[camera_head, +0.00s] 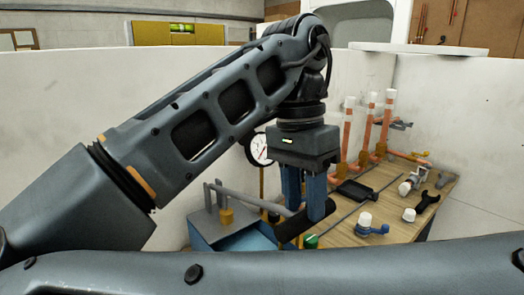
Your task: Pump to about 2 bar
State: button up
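The test pump has a blue tank (238,240) at the lower middle, with a grey lever (245,198) reaching right to a black grip (290,232). A round white gauge (259,149) stands on a brass stem behind it, partly covered by my arm. Its dial is too small to read for certain. My gripper (305,212) points down at the lever's end. Its two blue fingers stand close together, one on each side of the black grip, and appear shut on it. The contact is partly hidden.
A wooden bench (375,205) right of the pump holds copper pipes with white caps (367,125), a blue valve (372,228), a black wrench (421,207) and a dark flat tool (355,190). White walls close the bay behind.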

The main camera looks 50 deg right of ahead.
aim_at(305, 210)
jog(key=shift+w, duration=0.1)
jog(key=c, duration=0.4)
jog(key=shift+o, duration=0.2)
jog(key=shift+o, duration=0.4)
jog(key=f+b, duration=0.1)
jog(key=f+t+b, duration=0.1)
jog(key=f, duration=0.1)
jog(key=shift+s+b, duration=0.35)
jog(key=shift+b, duration=0.05)
jog(key=shift+s+a+f+t+h+b, duration=0.15)
jog(key=shift+f+t+b, duration=0.1)
jog(key=shift+f+b, duration=0.25)
jog(key=shift+s+d+f+t+h+b, duration=0.1)
jog(key=shift+s+f+t+b, duration=0.1)
jog(key=shift+f+b, duration=0.2)
jog(key=shift+s+a+f+t+h+b, duration=0.1)
jog(key=shift+f+t+b, duration=0.15)
jog(key=shift+f+b, duration=0.25)
